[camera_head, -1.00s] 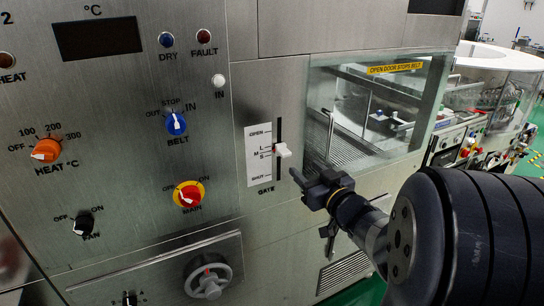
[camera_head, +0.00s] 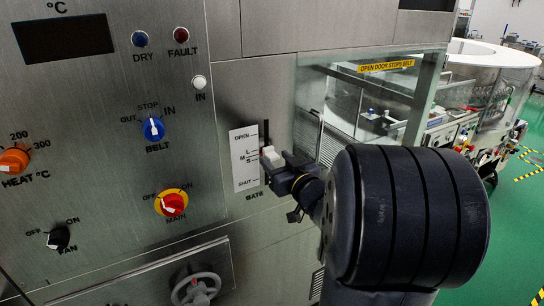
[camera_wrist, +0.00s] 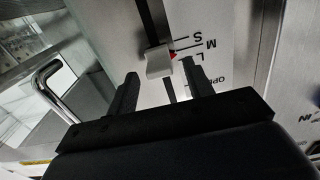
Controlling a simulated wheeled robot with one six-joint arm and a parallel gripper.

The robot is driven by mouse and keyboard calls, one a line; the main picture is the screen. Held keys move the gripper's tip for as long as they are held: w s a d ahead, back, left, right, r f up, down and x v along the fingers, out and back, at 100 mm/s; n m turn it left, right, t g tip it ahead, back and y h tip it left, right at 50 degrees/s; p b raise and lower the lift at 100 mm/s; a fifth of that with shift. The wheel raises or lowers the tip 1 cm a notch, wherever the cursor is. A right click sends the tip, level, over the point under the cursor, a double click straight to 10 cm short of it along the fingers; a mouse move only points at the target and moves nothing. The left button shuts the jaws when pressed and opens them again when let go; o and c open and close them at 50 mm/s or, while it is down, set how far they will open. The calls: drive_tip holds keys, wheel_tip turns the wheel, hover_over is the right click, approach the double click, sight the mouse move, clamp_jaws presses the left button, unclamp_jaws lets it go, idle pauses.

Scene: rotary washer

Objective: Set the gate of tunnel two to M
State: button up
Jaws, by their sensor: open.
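The gate slider's white knob (camera_head: 267,154) sits in its dark vertical slot on the steel panel, beside the plate (camera_head: 243,172) marked OPEN, L, M, S and SHUT. Its red pointer is near the L and M marks; I cannot tell exactly which. In the wrist view the scale is upside down and the knob (camera_wrist: 158,62) lies ahead between my fingertips. My gripper (camera_wrist: 160,70) is open, with a finger on either side of the knob and gaps visible. In the head view my gripper (camera_head: 276,167) is right at the knob and partly hides the lower slot.
The belt knob (camera_head: 153,129), main switch (camera_head: 172,203) and handwheel (camera_head: 195,288) are to the left. A glass door (camera_head: 375,100) is right of the slider, with its bar handle (camera_wrist: 50,90) close to my gripper in the wrist view.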

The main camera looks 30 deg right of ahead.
drive_tip(key=shift+w, duration=1.3)
drive_tip(key=shift+c, duration=0.3)
clamp_jaws()
